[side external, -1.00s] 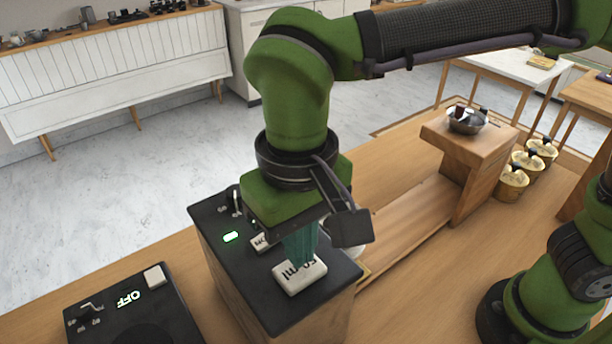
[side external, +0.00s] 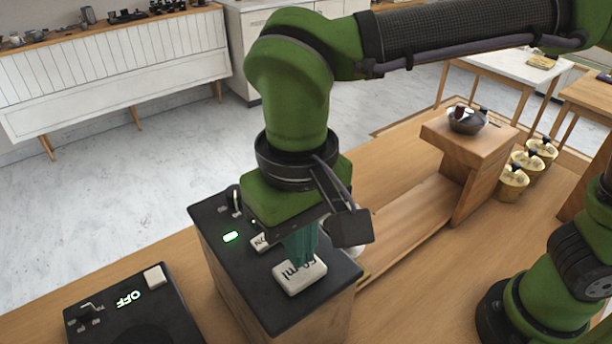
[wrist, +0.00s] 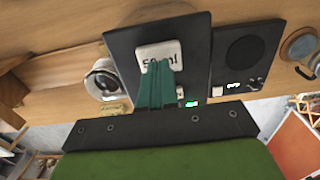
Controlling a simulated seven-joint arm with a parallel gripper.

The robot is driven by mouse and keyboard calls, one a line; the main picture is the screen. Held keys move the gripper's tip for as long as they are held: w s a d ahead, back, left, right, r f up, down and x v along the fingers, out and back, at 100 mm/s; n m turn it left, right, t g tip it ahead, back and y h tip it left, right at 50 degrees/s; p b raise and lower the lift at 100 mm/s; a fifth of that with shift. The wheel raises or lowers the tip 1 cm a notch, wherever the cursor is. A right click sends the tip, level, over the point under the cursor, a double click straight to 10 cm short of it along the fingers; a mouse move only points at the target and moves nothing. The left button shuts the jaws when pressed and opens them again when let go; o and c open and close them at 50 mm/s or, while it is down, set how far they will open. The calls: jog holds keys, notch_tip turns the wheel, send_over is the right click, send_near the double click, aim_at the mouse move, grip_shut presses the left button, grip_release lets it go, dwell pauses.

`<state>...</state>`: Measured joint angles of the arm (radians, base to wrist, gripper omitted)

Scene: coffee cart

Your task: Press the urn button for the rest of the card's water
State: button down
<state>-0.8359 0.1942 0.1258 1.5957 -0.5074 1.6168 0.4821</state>
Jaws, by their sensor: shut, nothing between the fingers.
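The urn (side external: 225,273) is a wooden box with a black top, standing on the wooden counter. A large white button (side external: 297,277) lies on its top, its label ending in "ml", the number partly hidden by my fingers. A smaller white button (side external: 259,243) is half hidden behind my gripper. A green light (side external: 230,237) glows on the top. My gripper (side external: 303,258) points down with its teal fingers shut and empty, the tips at the large button. In the wrist view the fingertips (wrist: 160,64) overlap the white button (wrist: 151,50); whether they touch it is unclear.
A black unit (side external: 135,315) reading "OFF" stands left of the urn. A metallic vessel (wrist: 103,82) is beside the urn, mostly hidden by my gripper in the side view. A wooden stand (side external: 470,150) holds a bowl (side external: 467,121); several tan tubs (side external: 512,182) stand behind it.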

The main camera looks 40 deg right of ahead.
jog(key=shift+f, duration=1.05)
jog(key=shift+r, duration=1.05)
dwell(1.4)
jog(key=shift+r, duration=2.5)
jog(key=shift+w+a, duration=0.15)
jog(key=shift+w, duration=0.05)
jog(key=shift+w+d+f+n+y, duration=0.15)
jog(key=shift+d+f+n, duration=0.15)
jog(key=shift+f+n, duration=0.2)
jog(key=shift+d+f+n+y, duration=0.15)
jog(key=shift+d+f+n, duration=0.2)
jog(key=shift+f, duration=0.25)
jog(key=d+f+m+t, duration=0.1)
jog(key=d+m+t, duration=0.1)
jog(key=d, duration=1.2)
jog(key=d+f+m+t+y, duration=0.1)
jog(key=d+m+t, duration=0.2)
jog(key=d, duration=1)
jog(key=shift+d+f+m+t, duration=0.35)
jog(key=shift+d+f+t, duration=0.05)
jog(key=shift+t, duration=0.7)
